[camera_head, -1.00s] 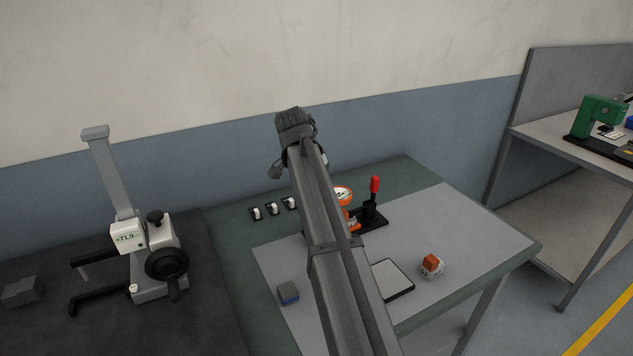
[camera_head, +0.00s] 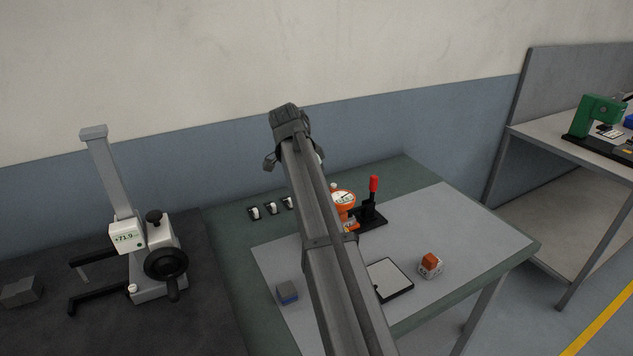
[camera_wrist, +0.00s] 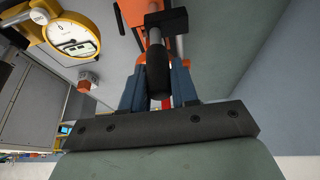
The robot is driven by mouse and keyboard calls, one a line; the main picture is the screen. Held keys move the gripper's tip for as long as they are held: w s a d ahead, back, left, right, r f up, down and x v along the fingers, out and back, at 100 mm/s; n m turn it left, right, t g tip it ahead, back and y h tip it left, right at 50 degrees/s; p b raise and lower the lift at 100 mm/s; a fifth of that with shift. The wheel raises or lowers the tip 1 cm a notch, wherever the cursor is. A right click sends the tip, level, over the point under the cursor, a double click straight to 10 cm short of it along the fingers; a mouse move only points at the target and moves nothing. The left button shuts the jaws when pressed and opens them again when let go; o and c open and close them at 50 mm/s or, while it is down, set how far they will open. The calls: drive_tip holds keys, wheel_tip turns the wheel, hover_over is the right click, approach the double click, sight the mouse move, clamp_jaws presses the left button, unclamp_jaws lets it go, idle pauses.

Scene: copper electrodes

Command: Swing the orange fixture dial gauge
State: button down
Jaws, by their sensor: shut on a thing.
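The orange fixture (camera_head: 350,222) stands on the grey mat, partly behind my arm in the head view. Its round dial gauge (camera_head: 343,197) has a white face and orange rim; the gauge also shows at upper left in the wrist view (camera_wrist: 68,24), with a yellow-orange rim. A lever with a red grip (camera_head: 374,184) rises from the black base to its right. In the wrist view my gripper (camera_wrist: 157,88) is shut on a dark cylindrical handle (camera_wrist: 158,70) in front of orange fixture parts (camera_wrist: 136,12). My arm hides the gripper in the head view.
A blue-grey block (camera_head: 287,292), a framed pad (camera_head: 389,279) and an orange-and-white cube (camera_head: 430,265) lie on the mat. Several small black-and-white pieces (camera_head: 271,208) line the back. A grey stand with a readout (camera_head: 127,237) is at left. The mat's right side is clear.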

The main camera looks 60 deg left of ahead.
drive_tip(key=c, duration=0.9)
unclamp_jaws()
drive_tip(key=shift+c, duration=0.2)
drive_tip(key=v, duration=1.4)
drive_tip(key=shift+f, duration=0.15)
